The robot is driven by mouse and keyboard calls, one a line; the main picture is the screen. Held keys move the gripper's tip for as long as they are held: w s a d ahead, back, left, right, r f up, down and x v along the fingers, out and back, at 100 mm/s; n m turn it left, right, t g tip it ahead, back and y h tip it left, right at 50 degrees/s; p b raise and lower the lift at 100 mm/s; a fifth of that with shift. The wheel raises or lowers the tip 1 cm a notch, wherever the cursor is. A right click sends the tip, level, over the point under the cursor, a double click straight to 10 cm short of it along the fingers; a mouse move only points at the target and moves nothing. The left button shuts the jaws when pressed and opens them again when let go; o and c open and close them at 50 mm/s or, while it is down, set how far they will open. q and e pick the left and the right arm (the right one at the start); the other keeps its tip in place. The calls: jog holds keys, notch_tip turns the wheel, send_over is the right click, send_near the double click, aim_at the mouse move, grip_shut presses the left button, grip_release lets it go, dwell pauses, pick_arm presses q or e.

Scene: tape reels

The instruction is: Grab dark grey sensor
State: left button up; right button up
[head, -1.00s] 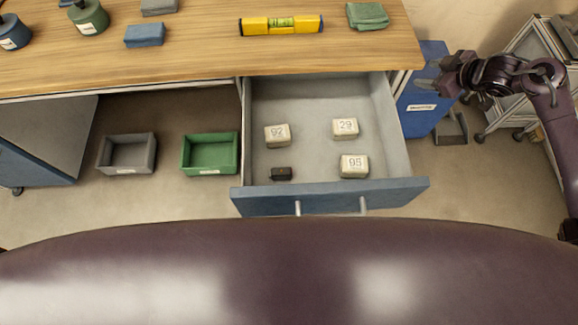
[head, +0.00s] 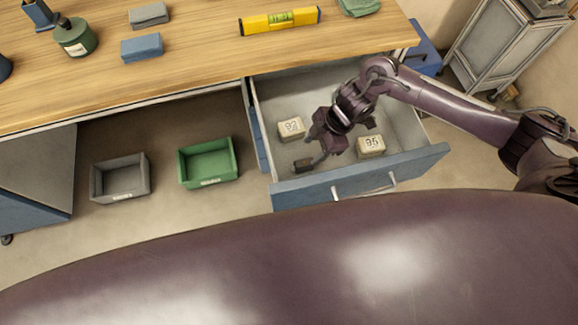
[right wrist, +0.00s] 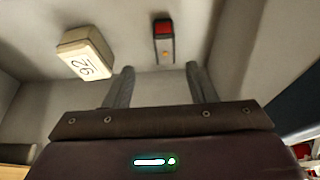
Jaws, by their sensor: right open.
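The dark grey sensor (head: 303,165) is a small dark block on the drawer floor near the front left corner. In the right wrist view the sensor (right wrist: 164,48) shows a red part and a small orange spot. It lies ahead of and roughly between the two fingertips. My right gripper (head: 316,146) is over the drawer, open and empty, close to the sensor. Its two grey fingers (right wrist: 160,68) are apart in the wrist view, with the sensor beyond them. My left gripper is not in view.
The open drawer (head: 362,184) also holds pale blocks marked 92 (head: 291,129) and 95 (head: 370,146), close around my gripper. A green bin (head: 235,160) and a grey bin (head: 121,196) stand on the floor to the left. The wooden tabletop (head: 200,62) overhangs the drawer's back.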

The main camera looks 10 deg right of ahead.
aim_at(305, 162)
jog(key=x, duration=0.3)
jog(key=shift+s+d+f, duration=0.15)
jog(key=shift+s+f, duration=0.1)
jog(key=shift+f, duration=0.1)
jog(key=p+x, duration=0.1)
jog(key=x, duration=0.2)
jog(key=shift+s+a+f, duration=0.15)
jog(key=shift+a+f, duration=0.05)
jog(key=shift+a, duration=0.1)
jog(key=shift+a+f, duration=0.1)
jog(key=shift+f, duration=0.2)
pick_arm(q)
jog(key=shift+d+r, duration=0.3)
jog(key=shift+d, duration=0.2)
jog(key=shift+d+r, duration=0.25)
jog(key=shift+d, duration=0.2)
pick_arm(e)
jog(key=c, duration=1.1)
